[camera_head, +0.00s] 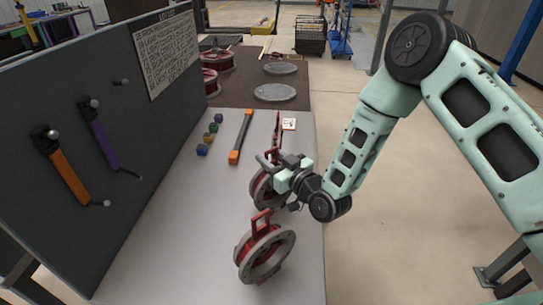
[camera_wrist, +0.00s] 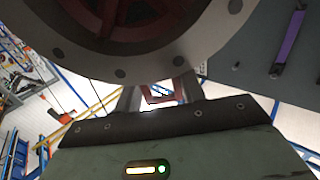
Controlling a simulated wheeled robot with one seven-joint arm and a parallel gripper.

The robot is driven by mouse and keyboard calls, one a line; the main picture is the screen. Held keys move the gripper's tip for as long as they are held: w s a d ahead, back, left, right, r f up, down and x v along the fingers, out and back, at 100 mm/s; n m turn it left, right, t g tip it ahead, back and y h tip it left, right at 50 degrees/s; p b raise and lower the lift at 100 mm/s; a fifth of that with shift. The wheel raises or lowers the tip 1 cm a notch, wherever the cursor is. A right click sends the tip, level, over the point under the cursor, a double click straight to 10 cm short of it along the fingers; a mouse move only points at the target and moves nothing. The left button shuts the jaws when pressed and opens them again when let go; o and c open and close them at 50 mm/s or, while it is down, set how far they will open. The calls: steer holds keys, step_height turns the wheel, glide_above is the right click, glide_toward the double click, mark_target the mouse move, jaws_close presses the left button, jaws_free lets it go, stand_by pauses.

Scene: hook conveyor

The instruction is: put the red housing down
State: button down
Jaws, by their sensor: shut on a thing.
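My gripper (camera_head: 273,163) is shut on the red handle (camera_wrist: 160,97) of a red housing with a grey round flange (camera_head: 263,190). The handle shows between the two fingers in the wrist view, and the flange with its bolt holes (camera_wrist: 120,72) fills the top. The held housing is upright over the right side of the light grey table (camera_head: 185,255), partly hidden by my gripper and wrist. I cannot tell whether it touches the table. A second red housing with a grey flange (camera_head: 264,252) stands upright on the table nearer the camera.
A dark tool board (camera_head: 60,125) with orange and purple tools rises at the left. An orange-ended bar (camera_head: 241,137) and several small coloured pieces (camera_head: 211,136) lie on the table. Beyond is a dark surface with grey discs (camera_head: 275,92) and red housings. The table's left-middle is clear.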

steer(key=c, duration=0.9)
jaws_free()
steer(key=shift+o, duration=0.2)
steer(key=shift+s, duration=0.1)
steer(key=b+v, duration=0.4)
steer(key=v, duration=0.8)
steer(key=shift+b, duration=0.3)
